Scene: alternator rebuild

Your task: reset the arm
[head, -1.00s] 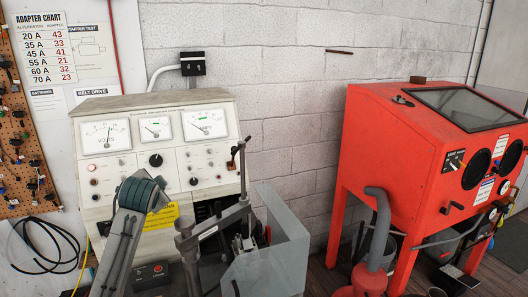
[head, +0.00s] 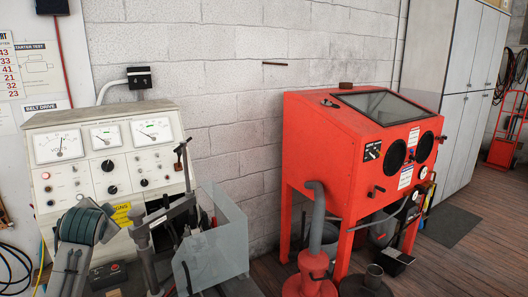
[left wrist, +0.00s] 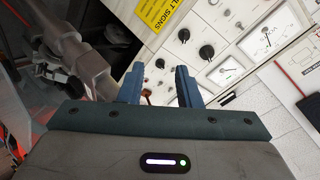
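My left gripper (left wrist: 158,85) shows in the left wrist view, its two blue fingers apart with a clear gap between them. It holds nothing that I can see. It is close to the test bench (left wrist: 215,45), whose knobs and meter lie beyond the fingertips. In the head view my left arm (head: 80,235) reaches up at the lower left in front of the bench; the fingers cannot be made out there. My right gripper is in neither view.
The test bench (head: 150,137) stands at left, with a grey metal post and bar (head: 150,230) and a clear guard (head: 222,252) before it. A red blasting cabinet (head: 320,135) stands in the middle by the wall. Floor (head: 470,230) is free at right.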

